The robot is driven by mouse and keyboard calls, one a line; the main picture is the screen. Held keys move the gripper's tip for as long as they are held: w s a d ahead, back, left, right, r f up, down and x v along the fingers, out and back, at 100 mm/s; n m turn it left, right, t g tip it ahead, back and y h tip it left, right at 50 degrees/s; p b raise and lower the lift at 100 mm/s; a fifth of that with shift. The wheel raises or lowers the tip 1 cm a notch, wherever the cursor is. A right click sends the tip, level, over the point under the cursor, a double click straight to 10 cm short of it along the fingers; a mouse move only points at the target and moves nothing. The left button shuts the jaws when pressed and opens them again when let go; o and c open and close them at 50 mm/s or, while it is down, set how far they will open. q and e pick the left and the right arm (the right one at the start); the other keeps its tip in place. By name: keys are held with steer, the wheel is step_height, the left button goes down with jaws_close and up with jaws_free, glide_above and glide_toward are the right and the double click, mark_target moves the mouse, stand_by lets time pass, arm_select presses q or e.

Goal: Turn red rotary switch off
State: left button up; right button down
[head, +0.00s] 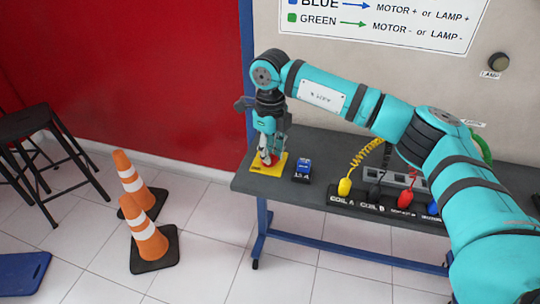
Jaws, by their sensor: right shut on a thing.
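The red rotary switch (268,159) sits on a yellow plate (278,169) at the left end of the dark workbench (317,194). My right gripper (268,153) points down over the switch and is shut on it, hiding most of it. Only a little red shows between the fingers, so the knob's angle cannot be told. My left gripper is not in view.
A small blue block labelled 15 A (303,166) stands just right of the yellow plate. Coil plugs (345,187) and a red plug (405,199) sit further right. Two traffic cones (150,240) and a black stool (28,122) stand on the floor at left.

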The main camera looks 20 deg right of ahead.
mark_target(271, 154)
steer(key=shift+w+r+n+b, duration=0.1)
steer(key=shift+n+b, duration=0.45)
steer(key=shift+n, duration=1.45)
steer(key=c, duration=1.3)
jaws_free()
steer(key=shift+d, duration=0.1)
step_height(271, 154, up, 12)
